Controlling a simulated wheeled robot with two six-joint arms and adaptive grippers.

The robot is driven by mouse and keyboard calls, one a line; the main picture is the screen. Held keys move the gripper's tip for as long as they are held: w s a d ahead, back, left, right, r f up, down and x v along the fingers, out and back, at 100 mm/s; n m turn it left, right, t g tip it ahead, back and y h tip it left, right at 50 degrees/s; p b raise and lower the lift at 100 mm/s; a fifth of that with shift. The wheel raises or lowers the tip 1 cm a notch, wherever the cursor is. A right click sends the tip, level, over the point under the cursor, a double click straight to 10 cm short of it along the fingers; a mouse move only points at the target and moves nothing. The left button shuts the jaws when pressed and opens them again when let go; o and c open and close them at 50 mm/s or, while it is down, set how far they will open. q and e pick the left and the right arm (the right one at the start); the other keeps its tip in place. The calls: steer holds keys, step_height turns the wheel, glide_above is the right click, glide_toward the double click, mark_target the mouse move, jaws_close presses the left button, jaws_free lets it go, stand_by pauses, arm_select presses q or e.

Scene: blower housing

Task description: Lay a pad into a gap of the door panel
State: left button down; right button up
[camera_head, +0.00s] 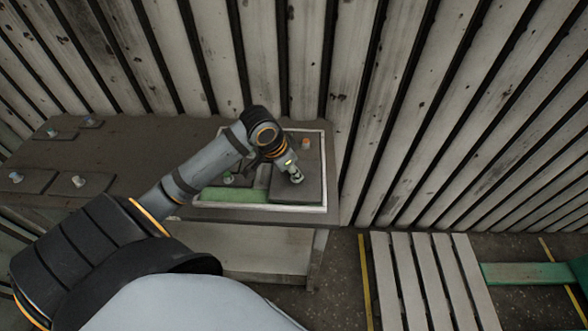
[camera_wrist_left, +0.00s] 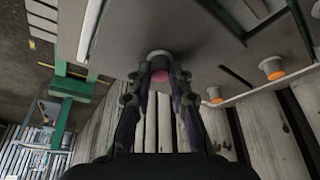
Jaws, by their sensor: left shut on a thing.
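The door panel is a white-rimmed frame (camera_head: 325,150) with a green bed, lying on the right part of the table. A bare green gap (camera_head: 235,195) shows at its front left. My left gripper (camera_head: 293,174) is shut on the knob of a dark grey pad (camera_head: 312,190) at the panel's front right. In the left wrist view my left gripper (camera_wrist_left: 160,75) has its fingers on both sides of that knob, with the dark pad (camera_wrist_left: 180,30) beyond it. I cannot tell whether this pad is fully seated. My right gripper is not in view.
Another pad's orange knob (camera_head: 305,143) is at the panel's back right, and a green knob (camera_head: 229,178) shows at its left. Several loose knobbed pads, one at the front (camera_head: 90,188), lie on the table's left. A slatted wall stands behind. A slatted pallet (camera_head: 425,275) lies right.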

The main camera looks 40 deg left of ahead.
arm_select(q)
steer(key=shift+f, duration=0.7)
stand_by(1.0)
steer(key=c, duration=1.2)
jaws_free()
steer(key=shift+o, duration=0.2)
steer(key=o, duration=0.5)
step_height(320, 180, up, 7)
steer(key=p, duration=0.8)
steer(key=shift+r+p, duration=0.1)
steer(key=shift+p, duration=0.2)
